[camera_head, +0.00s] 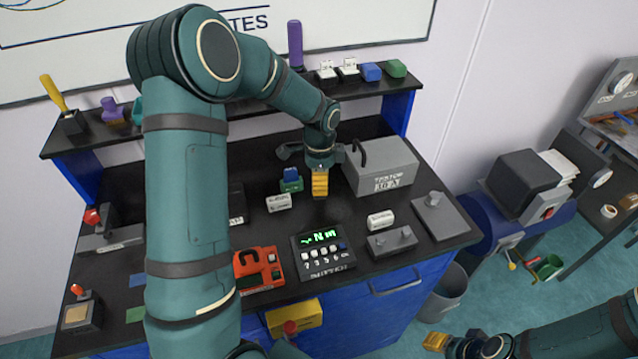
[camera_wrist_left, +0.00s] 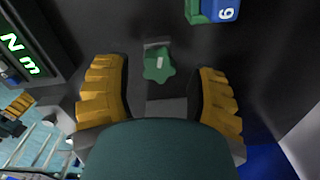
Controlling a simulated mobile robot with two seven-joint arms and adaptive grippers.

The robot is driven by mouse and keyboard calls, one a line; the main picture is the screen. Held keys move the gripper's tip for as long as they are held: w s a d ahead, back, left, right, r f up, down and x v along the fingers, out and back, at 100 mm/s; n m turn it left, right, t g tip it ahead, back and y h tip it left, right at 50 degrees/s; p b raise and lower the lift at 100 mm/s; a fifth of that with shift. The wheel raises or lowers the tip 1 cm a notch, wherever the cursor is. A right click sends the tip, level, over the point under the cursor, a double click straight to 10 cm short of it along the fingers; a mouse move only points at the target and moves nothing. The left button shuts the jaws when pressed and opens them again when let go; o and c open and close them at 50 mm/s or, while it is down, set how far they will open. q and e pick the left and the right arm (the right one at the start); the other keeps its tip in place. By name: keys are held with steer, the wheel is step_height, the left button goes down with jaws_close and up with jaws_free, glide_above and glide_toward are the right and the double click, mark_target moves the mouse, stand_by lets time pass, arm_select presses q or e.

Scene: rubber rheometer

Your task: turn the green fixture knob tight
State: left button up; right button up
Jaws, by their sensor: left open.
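The green fixture knob (camera_wrist_left: 158,66) is lobed, with a pale mark on top, and sits on a small grey fixture (camera_wrist_left: 165,106) in the left wrist view. My left gripper (camera_wrist_left: 160,95) is open, its yellow ribbed fingers left and right of the knob with gaps to it. The knob lies between and slightly beyond the fingers. In the head view my left gripper (camera_head: 320,183) hangs over the black bench, fingers down, and I cannot make out the knob there. My right gripper (camera_head: 440,342) is at the bottom right, away from the bench; its opening is unclear.
A torque display (camera_head: 322,250) stands in front of my left gripper. A grey box (camera_head: 385,170) with a handle is close on its right. A blue and green block stack (camera_head: 291,182) is close on its left. The bench (camera_head: 355,215) has little free room between them.

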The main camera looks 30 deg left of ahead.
arm_select(q)
steer(key=n+b, duration=0.1)
steer(key=n, duration=0.7)
steer(key=shift+a+b, duration=0.1)
steer(key=shift+b, duration=0.2)
steer(key=n, duration=0.7)
steer(key=shift+a, duration=0.1)
jaws_close()
steer(key=m, duration=0.4)
